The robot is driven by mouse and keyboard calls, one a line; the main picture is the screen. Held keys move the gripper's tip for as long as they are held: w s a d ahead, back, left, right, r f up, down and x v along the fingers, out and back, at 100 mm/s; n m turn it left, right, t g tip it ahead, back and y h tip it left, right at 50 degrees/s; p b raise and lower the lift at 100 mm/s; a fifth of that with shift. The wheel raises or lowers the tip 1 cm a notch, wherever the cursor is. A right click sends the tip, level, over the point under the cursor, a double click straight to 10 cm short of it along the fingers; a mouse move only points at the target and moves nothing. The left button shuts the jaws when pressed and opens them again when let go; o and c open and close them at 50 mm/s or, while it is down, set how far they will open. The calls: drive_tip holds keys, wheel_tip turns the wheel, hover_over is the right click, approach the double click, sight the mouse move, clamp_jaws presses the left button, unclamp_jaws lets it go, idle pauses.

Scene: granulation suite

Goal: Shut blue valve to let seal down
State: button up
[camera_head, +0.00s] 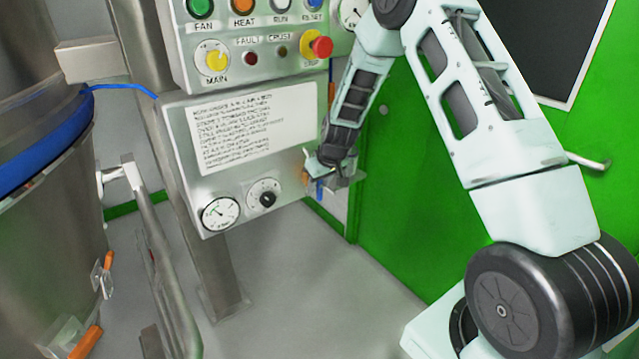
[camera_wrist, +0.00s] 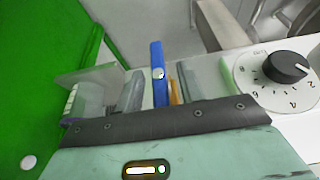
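The blue valve handle (camera_wrist: 158,72) stands up in the middle of the wrist view, a narrow blue lever with a bright screw on it. In the head view a bit of its blue (camera_head: 319,189) shows at the right side of the control box, mostly hidden by my gripper (camera_head: 328,178). In the wrist view my gripper (camera_wrist: 161,90) has its grey fingers apart, one on each side of the blue lever, with small gaps visible. An orange part (camera_wrist: 177,91) shows just right of the blue lever, also between the fingers.
The control box (camera_head: 265,165) carries a gauge (camera_head: 220,213) and a dial (camera_head: 264,198), close beside my gripper. A green door (camera_head: 400,200) stands to the right. A steel vessel (camera_head: 45,240) with a blue band and orange-handled clamps is at left.

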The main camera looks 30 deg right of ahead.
clamp_jaws()
drive_tip(key=shift+d+y+b, duration=0.1)
drive_tip(key=shift+y+b, duration=0.2)
drive_tip(key=shift+b, duration=0.05)
drive_tip(key=shift+d+f+m+y+b, duration=0.2)
drive_tip(key=shift+m+y+b, duration=0.2)
drive_tip(key=shift+y+b, duration=0.65)
drive_tip(key=m+y, duration=0.1)
drive_tip(key=y, duration=0.4)
drive_tip(key=shift+d+b, duration=0.1)
drive_tip(key=shift+b, duration=0.25)
drive_tip(key=y, duration=0.1)
drive_tip(key=m+y+b, duration=0.1)
drive_tip(key=y, duration=0.3)
drive_tip(key=shift+f+t+b, duration=0.25)
drive_tip(key=shift+t+b, duration=0.05)
drive_tip(key=shift+t, duration=0.1)
drive_tip(key=shift+m+t+y+b, duration=0.5)
drive_tip(key=shift+m+y+b, duration=0.4)
drive_tip(key=shift+y, duration=1.25)
